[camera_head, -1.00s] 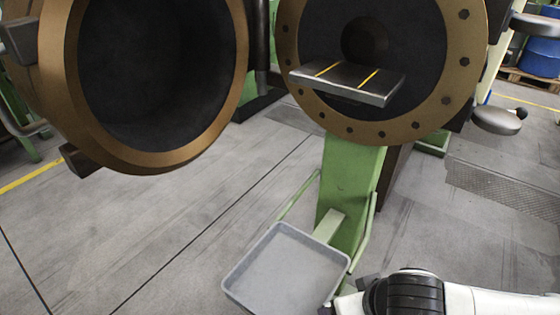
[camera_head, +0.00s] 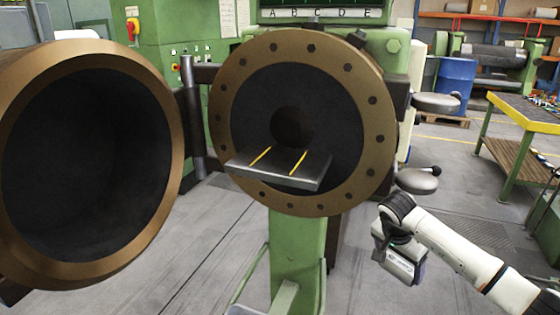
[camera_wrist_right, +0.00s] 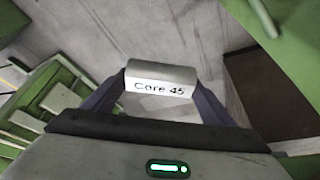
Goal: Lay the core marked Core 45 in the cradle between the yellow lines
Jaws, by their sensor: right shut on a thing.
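The core marked Core 45 (camera_wrist_right: 160,79) is a short pale grey cylinder with black lettering, lying crosswise between the fingers of my right gripper in the right wrist view. The right gripper (camera_wrist_right: 160,88) is shut on it. In the head view the right gripper (camera_head: 402,264) hangs below and to the right of the cradle, apart from it; I cannot make out the core there. The cradle (camera_head: 278,166) is a dark grey shelf with two yellow lines, in front of the round dark face. Its top between the lines looks empty. My left gripper is not in view.
A bronze-rimmed flange (camera_head: 228,120) surrounds the dark face behind the cradle. A large open barrel door (camera_head: 170,150) stands at left. Two grey round-ended arms (camera_head: 418,180) stick out right of the flange.

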